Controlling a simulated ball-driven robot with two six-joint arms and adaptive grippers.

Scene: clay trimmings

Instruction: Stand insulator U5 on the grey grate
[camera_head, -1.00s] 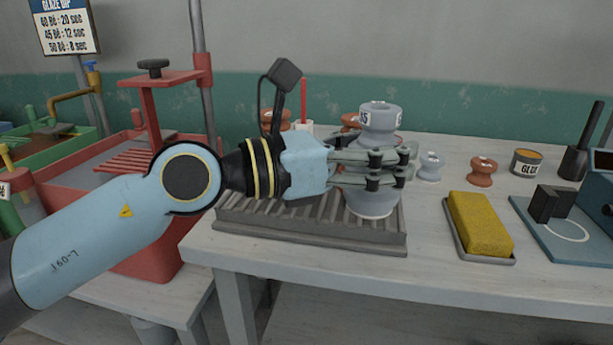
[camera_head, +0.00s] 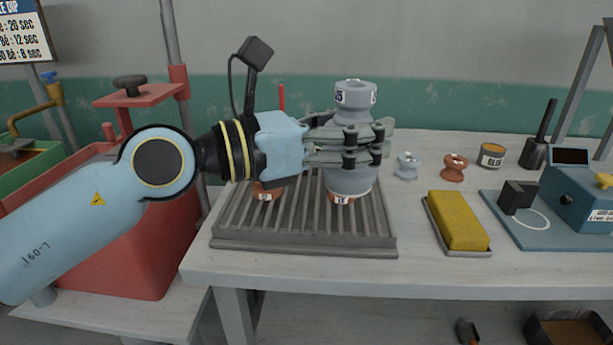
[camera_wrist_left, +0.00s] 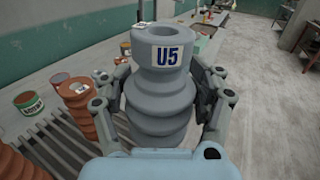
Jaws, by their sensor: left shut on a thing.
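Insulator U5 (camera_head: 355,95) is a tall blue-grey ribbed piece with a U5 label, which shows in the left wrist view (camera_wrist_left: 160,95). My left gripper (camera_head: 375,145) is shut around its middle and holds it upright. The grey grate (camera_head: 300,238), a ribbed slab, lies below it on the table. U5's base appears above the grate's right half and overlaps an orange labelled insulator (camera_head: 340,198) behind it. Another orange insulator (camera_head: 265,190) stands on the grate, mostly hidden by my gripper. My right gripper is not in view.
A yellow sponge (camera_head: 460,220) on a tray lies right of the grate. A small grey spool (camera_head: 407,165), a small orange spool (camera_head: 453,168) and a can (camera_head: 491,155) stand behind it. A blue device (camera_head: 585,200) is far right. The grate's front strip looks bare.

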